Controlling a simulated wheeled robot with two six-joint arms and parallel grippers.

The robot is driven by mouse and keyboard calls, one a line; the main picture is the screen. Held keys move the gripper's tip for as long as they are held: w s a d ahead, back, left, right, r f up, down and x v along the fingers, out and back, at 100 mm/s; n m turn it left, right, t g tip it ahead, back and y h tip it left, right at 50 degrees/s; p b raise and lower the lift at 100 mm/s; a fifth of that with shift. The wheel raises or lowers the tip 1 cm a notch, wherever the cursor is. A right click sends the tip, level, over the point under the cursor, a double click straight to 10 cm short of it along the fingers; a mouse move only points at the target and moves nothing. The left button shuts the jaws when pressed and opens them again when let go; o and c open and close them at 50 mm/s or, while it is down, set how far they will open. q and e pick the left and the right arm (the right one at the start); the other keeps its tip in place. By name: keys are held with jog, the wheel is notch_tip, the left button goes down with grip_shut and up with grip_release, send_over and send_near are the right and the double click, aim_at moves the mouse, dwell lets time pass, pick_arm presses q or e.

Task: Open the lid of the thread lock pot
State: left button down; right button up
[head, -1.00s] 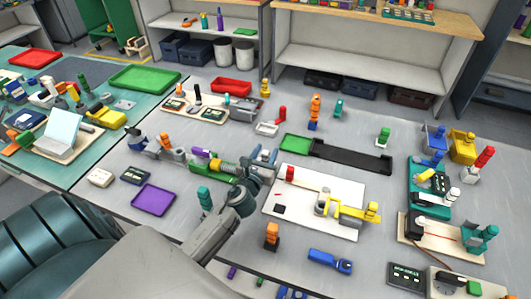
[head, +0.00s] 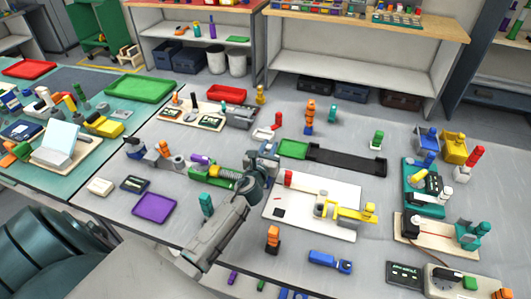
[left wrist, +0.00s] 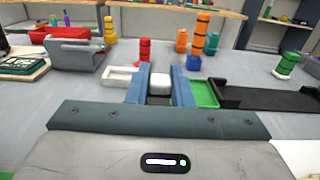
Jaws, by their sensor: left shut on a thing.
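My left gripper (head: 266,146) reaches over the table, beside the green tray end. In the left wrist view its two blue fingers (left wrist: 159,92) are shut on a pale, rounded cap (left wrist: 159,84). The cap looks like the lid of the thread lock pot, but the body below it is hidden by the gripper. I cannot tell whether the cap is seated or loose. My right gripper is not in view.
A green tray (head: 293,149) and a long black tray (head: 346,160) lie right of the gripper. A small white tray (head: 264,134) and a red stacked piece (head: 278,120) stand behind it. A white board (head: 330,205) with a yellow fixture (head: 347,213) lies nearer, at the right.

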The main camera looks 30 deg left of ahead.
pick_arm(q)
jog(key=c, duration=1.3)
grip_release()
jog(key=shift+s, duration=0.15)
jog(key=b+v, duration=0.1)
jog(key=v, duration=0.9)
jog(key=shift+s, duration=0.35)
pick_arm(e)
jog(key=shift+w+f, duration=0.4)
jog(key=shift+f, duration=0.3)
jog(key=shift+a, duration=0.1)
